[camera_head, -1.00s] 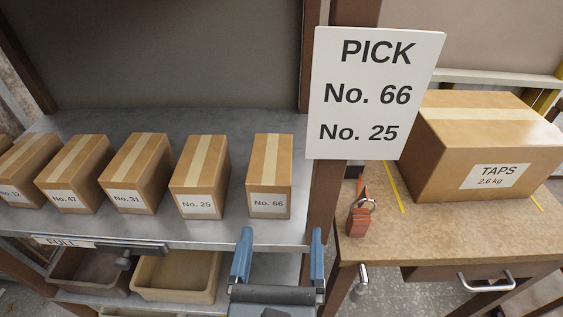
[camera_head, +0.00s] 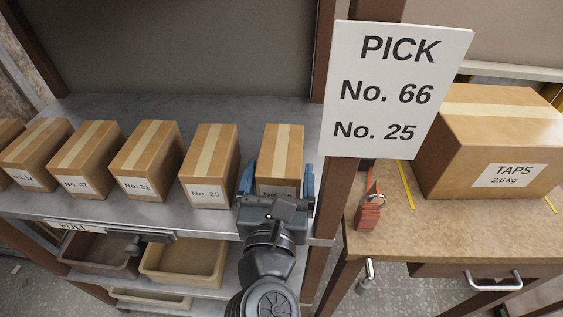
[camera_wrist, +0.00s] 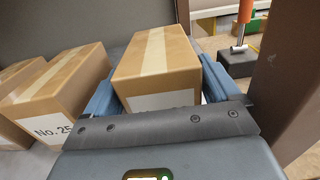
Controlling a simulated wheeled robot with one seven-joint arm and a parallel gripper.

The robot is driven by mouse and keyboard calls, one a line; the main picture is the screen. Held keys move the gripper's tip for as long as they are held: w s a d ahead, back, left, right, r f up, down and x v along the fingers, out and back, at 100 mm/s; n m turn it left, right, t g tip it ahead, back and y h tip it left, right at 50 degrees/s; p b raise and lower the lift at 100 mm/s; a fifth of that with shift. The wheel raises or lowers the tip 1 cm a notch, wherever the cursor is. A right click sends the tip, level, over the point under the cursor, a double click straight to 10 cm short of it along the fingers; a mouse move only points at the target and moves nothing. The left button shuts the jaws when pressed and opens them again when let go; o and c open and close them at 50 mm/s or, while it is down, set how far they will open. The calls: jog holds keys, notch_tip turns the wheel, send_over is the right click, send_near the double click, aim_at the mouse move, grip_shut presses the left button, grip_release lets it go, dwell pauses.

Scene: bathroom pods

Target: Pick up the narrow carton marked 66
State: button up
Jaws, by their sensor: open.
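The narrow carton marked 66 (camera_head: 281,152) stands at the right end of a row of brown cartons on the grey shelf (camera_head: 230,222). My gripper (camera_head: 279,182) is open, with one blue finger on each side of the carton's front part. In the wrist view the carton (camera_wrist: 157,62) stands between the two fingers (camera_wrist: 160,88); whether they touch it I cannot tell. Its label is mostly hidden behind my gripper. The carton marked 25 (camera_head: 210,165) stands to its left with a gap, and also shows in the wrist view (camera_wrist: 62,85).
More cartons, marked 31 (camera_head: 146,160) and 47 (camera_head: 87,160), continue left. A sign (camera_head: 395,90) and a brown post (camera_head: 327,200) stand close on the right. Bins (camera_head: 185,262) sit below.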

jog(key=shift+w+d, duration=0.1)
jog(key=shift+w, duration=1.25)
jog(key=shift+c, duration=0.3)
jog(key=c, duration=1)
jog(key=shift+r, duration=0.1)
